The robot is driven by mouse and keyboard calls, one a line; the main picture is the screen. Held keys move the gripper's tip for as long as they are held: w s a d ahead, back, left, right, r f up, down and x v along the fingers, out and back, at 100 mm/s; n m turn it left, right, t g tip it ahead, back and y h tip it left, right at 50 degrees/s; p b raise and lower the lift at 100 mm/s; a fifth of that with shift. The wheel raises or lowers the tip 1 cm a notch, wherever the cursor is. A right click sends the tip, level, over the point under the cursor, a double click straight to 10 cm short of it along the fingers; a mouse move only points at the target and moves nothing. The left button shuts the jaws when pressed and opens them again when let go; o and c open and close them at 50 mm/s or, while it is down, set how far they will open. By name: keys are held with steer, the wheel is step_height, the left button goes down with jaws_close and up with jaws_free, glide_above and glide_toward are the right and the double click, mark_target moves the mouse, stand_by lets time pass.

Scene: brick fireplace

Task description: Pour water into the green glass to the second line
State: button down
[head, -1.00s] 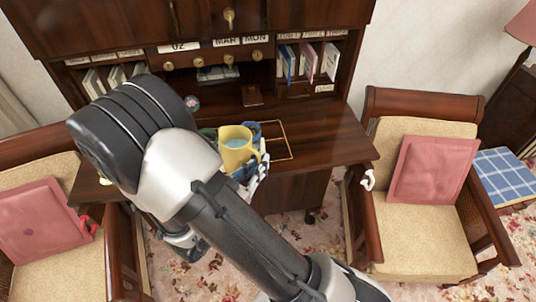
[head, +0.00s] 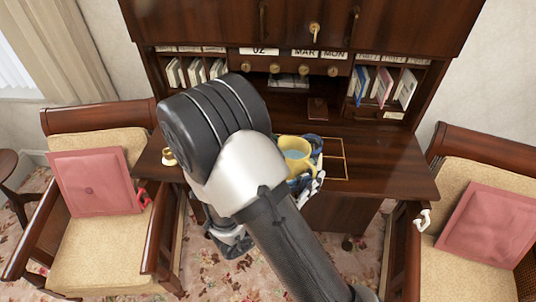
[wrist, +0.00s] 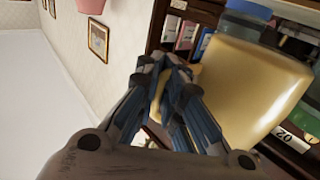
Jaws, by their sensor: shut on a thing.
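A yellow mug (head: 297,153) with pale water in it is held over the desk (head: 385,170), close to upright in the head view. My gripper (wrist: 168,88) is shut on the mug's handle; the mug (wrist: 245,85) fills much of the right of the wrist view. In the head view my arm hides most of the gripper. A translucent green thing (wrist: 300,122), perhaps the green glass, shows partly behind the mug at the right edge of the wrist view. A blue translucent thing (wrist: 249,9) shows at its top. No green glass is clear in the head view.
A gold square outline (head: 345,157) lies on the desk right of the mug. Shelves with books (head: 383,85) and a calendar stand behind. Chairs with pink cushions (head: 92,182) flank the desk. The desk's right part is clear.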

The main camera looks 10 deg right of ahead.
mark_target(314, 174)
steer(key=shift+r, duration=0.1)
steer(key=shift+r+p, duration=1.35)
steer(key=shift+r, duration=0.15)
